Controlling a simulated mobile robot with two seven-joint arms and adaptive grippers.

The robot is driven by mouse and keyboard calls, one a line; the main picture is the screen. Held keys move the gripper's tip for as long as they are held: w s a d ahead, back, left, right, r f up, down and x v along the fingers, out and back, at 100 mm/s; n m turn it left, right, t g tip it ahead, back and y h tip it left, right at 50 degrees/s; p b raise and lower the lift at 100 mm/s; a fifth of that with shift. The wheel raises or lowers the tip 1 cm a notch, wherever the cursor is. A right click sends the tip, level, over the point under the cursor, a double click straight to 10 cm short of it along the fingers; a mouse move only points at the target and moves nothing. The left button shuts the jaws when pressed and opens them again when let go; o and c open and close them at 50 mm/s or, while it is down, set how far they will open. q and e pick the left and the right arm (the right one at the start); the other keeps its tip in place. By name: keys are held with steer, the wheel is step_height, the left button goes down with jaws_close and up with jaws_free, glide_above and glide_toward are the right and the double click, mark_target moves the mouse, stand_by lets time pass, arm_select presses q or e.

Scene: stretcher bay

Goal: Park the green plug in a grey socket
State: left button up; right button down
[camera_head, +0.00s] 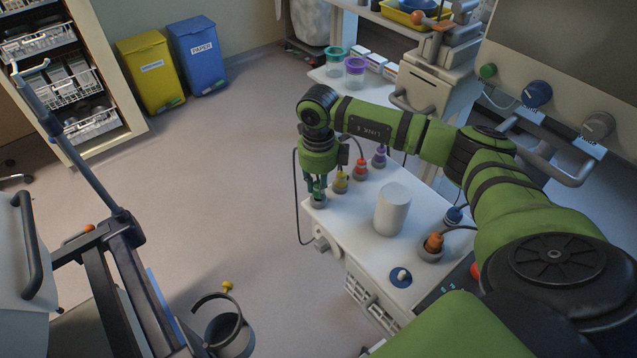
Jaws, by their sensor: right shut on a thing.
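My right gripper (317,187) points down at the far left corner of the white cart top (347,231). It is shut on a small green plug (318,195), mostly hidden between the fingers. A grey socket (318,203) is directly below the fingertips; the plug is at or in its mouth, and I cannot tell how deep. To its right stand a yellow plug (341,181), a red plug (360,170) and a purple plug (379,157), in a row in grey sockets. My left gripper is out of view.
A white cylinder (392,209) stands mid-cart. An orange plug (433,242), a blue plug (454,214) and a blue knob (400,276) are nearer. A dark cable hangs left of the gripper.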

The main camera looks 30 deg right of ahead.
steer(key=shift+f+b, duration=0.45)
steer(key=shift+f, duration=0.2)
steer(key=c, duration=1)
jaws_free()
steer(key=shift+r, duration=0.1)
